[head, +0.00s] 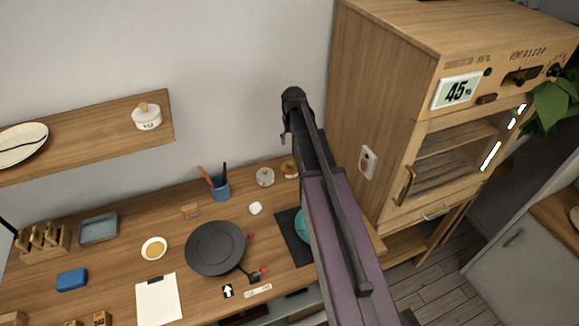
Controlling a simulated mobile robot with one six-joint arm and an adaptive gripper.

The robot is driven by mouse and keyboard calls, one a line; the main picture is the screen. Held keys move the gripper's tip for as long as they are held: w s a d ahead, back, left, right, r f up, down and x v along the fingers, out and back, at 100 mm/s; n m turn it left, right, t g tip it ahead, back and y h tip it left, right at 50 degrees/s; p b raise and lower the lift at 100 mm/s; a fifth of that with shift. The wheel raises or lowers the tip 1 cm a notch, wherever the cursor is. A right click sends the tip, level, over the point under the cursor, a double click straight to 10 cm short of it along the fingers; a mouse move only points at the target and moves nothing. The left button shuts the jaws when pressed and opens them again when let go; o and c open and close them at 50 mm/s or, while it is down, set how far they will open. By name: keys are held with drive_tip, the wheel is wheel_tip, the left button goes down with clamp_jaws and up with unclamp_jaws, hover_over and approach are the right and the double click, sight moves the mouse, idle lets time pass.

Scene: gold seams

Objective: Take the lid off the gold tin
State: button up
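I cannot tell for sure which vessel is the gold tin. A small round pot with a brownish-gold top (290,168) stands at the back of the worktop, partly hidden by my arm. Left of it is a pale lidded jar (265,177). A white labelled jar with a wooden knob (147,116) stands on the wall shelf. My arm reaches up through the middle of the view. Its dark end (292,112) shows in front of the wall, apart from these vessels. I cannot make out its fingers or anything held.
The worktop holds a dark round plate (214,248), a dish of yellow stuff (154,248), a clipboard (157,300), a blue pen cup (220,187) and a dark mat (291,240). A wooden cabinet (365,110) with a glass door and 45% display stands at right.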

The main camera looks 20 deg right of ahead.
drive_tip(key=b, duration=0.9)
hover_over(290, 163)
drive_tip(key=f, duration=0.8)
drive_tip(key=shift+s+d+f, duration=0.1)
drive_tip(key=shift+s+f, duration=0.2)
drive_tip(key=shift+s, duration=0.05)
drive_tip(key=shift+f, duration=0.1)
drive_tip(key=f+b, duration=0.4)
drive_tip(key=f, duration=0.1)
drive_tip(key=shift+w+b, duration=0.35)
drive_tip(key=shift+w, duration=0.05)
drive_tip(key=c, duration=1)
